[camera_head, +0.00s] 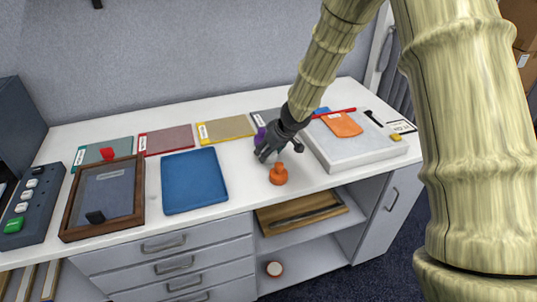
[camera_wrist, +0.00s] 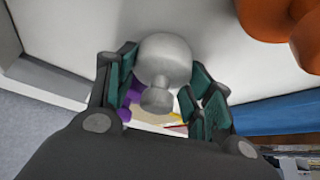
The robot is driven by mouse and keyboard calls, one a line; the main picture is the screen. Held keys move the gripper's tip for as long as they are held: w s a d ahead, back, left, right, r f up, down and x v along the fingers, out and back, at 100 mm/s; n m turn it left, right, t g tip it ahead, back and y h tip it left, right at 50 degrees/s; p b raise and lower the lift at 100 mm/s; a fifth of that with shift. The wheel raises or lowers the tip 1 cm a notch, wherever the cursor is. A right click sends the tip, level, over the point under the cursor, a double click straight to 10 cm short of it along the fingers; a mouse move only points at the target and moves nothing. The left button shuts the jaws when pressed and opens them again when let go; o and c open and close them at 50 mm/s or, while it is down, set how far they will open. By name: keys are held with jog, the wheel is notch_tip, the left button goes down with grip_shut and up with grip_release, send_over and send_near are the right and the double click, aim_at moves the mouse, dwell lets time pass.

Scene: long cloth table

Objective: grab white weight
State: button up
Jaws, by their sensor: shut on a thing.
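The white weight (camera_wrist: 165,60), a rounded body with a small knob, sits between the fingers of my gripper (camera_wrist: 160,82) in the wrist view. The fingers are shut on it, one pad on each side. In the head view my gripper (camera_head: 268,152) is low over the table's front part, just behind and left of an orange weight (camera_head: 278,175). I cannot make out the white weight in the head view. The orange weight also shows at the top right of the wrist view (camera_wrist: 275,18).
A purple weight (camera_head: 259,136) stands close behind my gripper; its purple also shows beyond the fingers in the wrist view (camera_wrist: 125,113). A grey slab (camera_head: 350,152) with an orange pouch (camera_head: 342,124) lies to the right. A blue mat (camera_head: 193,182) and a framed tray (camera_head: 76,232) lie left.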

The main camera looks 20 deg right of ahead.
jog(key=shift+w+r, duration=0.1)
grip_shut()
